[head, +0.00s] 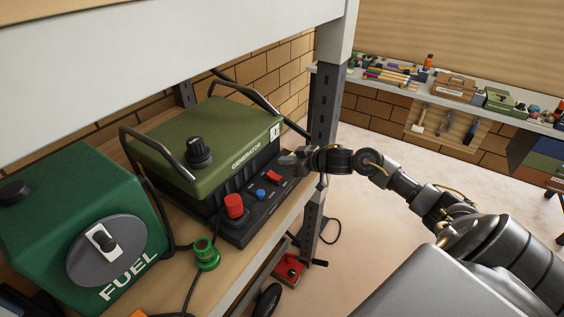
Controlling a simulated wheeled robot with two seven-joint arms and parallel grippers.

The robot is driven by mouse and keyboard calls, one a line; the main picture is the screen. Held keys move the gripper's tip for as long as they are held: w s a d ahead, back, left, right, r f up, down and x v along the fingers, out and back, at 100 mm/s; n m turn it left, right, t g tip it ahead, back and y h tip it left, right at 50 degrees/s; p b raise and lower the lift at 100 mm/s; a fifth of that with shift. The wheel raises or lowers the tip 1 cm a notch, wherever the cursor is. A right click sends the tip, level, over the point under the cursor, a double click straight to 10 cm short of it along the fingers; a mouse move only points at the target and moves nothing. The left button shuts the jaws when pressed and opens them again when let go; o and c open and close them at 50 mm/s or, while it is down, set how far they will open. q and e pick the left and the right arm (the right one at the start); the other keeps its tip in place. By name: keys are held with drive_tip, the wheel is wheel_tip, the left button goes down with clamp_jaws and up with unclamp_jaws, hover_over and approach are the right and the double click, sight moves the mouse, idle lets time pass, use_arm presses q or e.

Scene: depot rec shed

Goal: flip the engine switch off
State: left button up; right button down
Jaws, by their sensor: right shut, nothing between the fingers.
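The green generator (205,140) sits on a wooden shelf, with a black control panel (240,222) along its front base. A red rocker switch (273,177) is on the panel, likely the engine switch; no label is readable and I cannot tell its position. A blue button (261,194) and a tall red knob (234,206) are to its left. My right gripper (286,162) is shut and empty, just above and to the right of the rocker in the picture. It hides the panel's right end; I cannot tell whether it touches anything. My left gripper is out of view.
A grey shelf post (325,95) stands close behind my right gripper, and an upper shelf (150,45) hangs above. A green fuel can (75,220) and a green plug (206,254) are at the left. Generator handles stick up. Open floor lies to the right.

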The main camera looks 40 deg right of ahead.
drive_tip(key=f+b+v, duration=0.1)
drive_tip(key=b+v, duration=0.1)
drive_tip(key=v, duration=0.5)
drive_tip(key=shift+s+r, duration=0.2)
drive_tip(key=shift+s, duration=0.35)
drive_tip(key=shift+d, duration=0.2)
